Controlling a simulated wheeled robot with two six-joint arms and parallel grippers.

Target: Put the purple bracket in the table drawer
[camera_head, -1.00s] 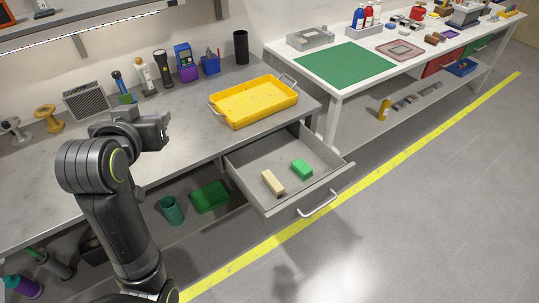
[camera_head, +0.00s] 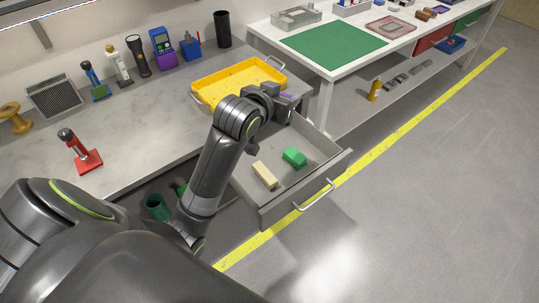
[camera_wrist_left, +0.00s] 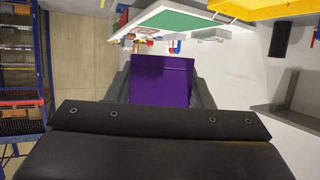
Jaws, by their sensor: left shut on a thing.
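The purple bracket (camera_wrist_left: 162,80) fills the space between the fingers of my left gripper in the left wrist view. In the head view only a small sliver of the bracket (camera_head: 287,95) shows at the gripper. My left gripper (camera_head: 291,101) is shut on it, held in the air by the right end of the yellow tray and near the back of the drawer. The table drawer (camera_head: 312,192) is pulled open, its handle toward the aisle. It holds a green block (camera_head: 295,157) and a beige block (camera_head: 264,174). My right gripper is not in view.
The yellow tray (camera_head: 215,78) sits on the grey table (camera_head: 140,128), partly behind my left arm. A red-based clamp (camera_head: 84,160) stands at the table's left. A white bench (camera_head: 330,68) with a green mat is beyond. My forearm covers the drawer's left back part.

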